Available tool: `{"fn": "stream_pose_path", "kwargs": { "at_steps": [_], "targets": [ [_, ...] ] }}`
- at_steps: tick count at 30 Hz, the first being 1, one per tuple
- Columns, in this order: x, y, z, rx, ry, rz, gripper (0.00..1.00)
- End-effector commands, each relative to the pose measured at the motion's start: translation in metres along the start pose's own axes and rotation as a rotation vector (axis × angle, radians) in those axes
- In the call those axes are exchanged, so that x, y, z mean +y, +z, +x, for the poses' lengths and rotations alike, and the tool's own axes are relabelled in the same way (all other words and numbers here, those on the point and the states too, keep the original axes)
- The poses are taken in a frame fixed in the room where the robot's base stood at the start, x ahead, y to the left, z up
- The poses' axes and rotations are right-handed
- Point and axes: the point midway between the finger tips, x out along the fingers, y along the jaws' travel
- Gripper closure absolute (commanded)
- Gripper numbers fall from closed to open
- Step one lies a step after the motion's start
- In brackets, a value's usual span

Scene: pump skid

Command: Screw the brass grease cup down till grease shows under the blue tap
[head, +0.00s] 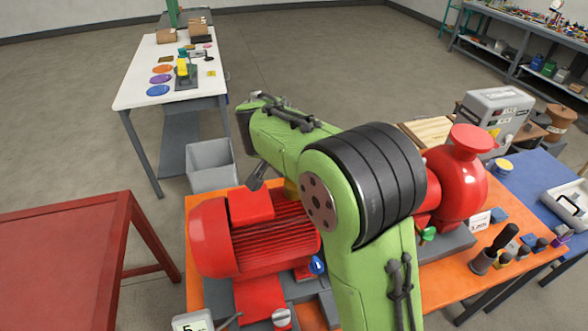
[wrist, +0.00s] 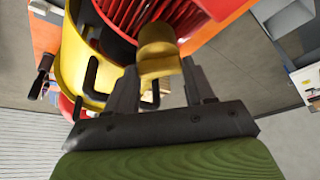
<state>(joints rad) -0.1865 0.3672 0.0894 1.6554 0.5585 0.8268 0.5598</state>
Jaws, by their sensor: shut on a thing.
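The brass grease cup (wrist: 157,42) is near the top middle of the wrist view, beside the red finned motor (wrist: 190,14). My gripper (wrist: 161,72) is shut on the cup, with one dark finger on each side of it. In the head view my green arm hides most of the cup and gripper. The blue tap (head: 317,265) shows low beside the motor's front end. I cannot make out any grease under it.
A yellow guard (wrist: 74,50) stands close left of my gripper in the wrist view. The red pump (head: 455,185) is right of my arm. Tools stand on the orange bench (head: 455,272). A grey bin (head: 211,178) and a red table (head: 65,235) are on the left.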

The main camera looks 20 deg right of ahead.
Motion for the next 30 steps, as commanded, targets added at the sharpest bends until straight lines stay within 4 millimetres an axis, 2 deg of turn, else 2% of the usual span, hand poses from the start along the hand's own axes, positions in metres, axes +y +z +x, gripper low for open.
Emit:
{"fn": "stream_pose_path", "kwargs": {
  "at_steps": [15,30],
  "targets": [
    [-0.0033,-0.0015,-0.0022,-0.001,0.17,0.408,0.77],
    [-0.0041,-0.0016,-0.0008,0.0,0.238,0.579,0.77]
  ]
}}
